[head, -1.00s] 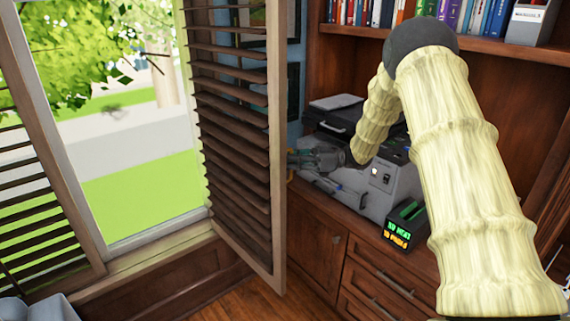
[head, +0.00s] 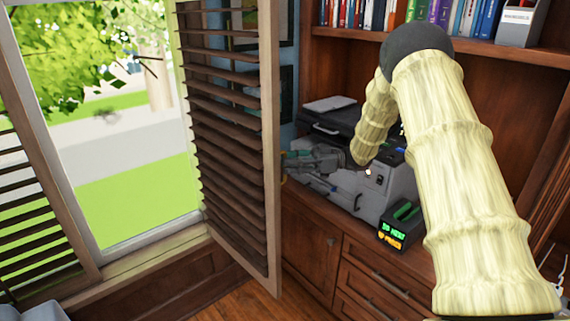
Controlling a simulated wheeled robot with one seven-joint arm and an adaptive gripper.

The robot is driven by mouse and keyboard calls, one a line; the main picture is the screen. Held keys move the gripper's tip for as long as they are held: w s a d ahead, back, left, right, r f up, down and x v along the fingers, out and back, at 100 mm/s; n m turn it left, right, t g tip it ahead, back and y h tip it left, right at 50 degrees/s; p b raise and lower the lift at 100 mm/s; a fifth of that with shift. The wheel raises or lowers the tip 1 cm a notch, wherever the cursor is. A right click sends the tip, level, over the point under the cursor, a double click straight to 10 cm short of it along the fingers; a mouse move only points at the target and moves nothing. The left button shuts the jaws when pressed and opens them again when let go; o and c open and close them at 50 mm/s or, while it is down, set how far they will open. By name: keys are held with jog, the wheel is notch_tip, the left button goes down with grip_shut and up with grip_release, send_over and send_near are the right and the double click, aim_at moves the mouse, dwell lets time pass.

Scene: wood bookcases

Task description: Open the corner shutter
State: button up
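The corner shutter (head: 232,130) is a brown louvered wooden panel. It stands swung out from the window into the room, near the bookcase. My gripper (head: 292,163) is just right of the shutter's free edge, in front of the printer. It is small and partly hidden behind the edge, so I cannot tell whether its fingers are open or shut, or whether they touch the shutter. My arm comes in from the right. Another louvered shutter (head: 38,215) stands at the left of the window (head: 140,195).
A wood bookcase (head: 450,80) with books fills the right. A grey printer (head: 385,190) and a small black box with a lit display (head: 392,235) stand on its counter, above a cabinet and drawers (head: 375,285). A bit of wood floor (head: 250,303) is clear below the shutter.

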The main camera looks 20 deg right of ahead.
jog(key=v, duration=1)
dwell(0.3)
